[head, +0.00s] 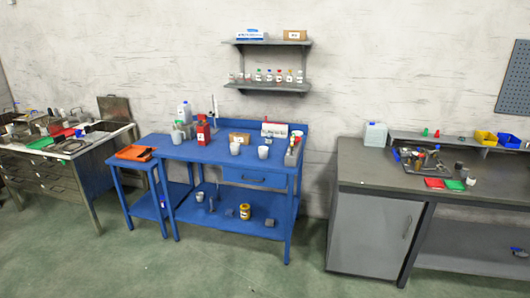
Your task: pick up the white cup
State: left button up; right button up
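Two small white cup-like vessels stand on the blue workbench (205,153) in the middle of the head view. One white cup (234,149) is left of the other white cup (263,152), with a gap between them. A smaller whitish vessel (199,197) stands on the bench's lower shelf. I cannot tell which one the task means. Neither of my grippers shows in the head view.
The bench also holds a red can (203,134), a whitish jug (184,113) and a cardboard box (239,138). A grey wall shelf (266,87) hangs above. A grey counter (360,165) stands right. Green floor (180,270) in front is clear.

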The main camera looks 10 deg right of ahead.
aim_at(263, 153)
jog(key=i+j+z, duration=0.25)
jog(key=i+j, duration=0.5)
jog(key=i, duration=0.3)
jog(key=i+j+z, duration=0.25)
jog(key=i+j, duration=0.7)
jog(key=i, duration=0.05)
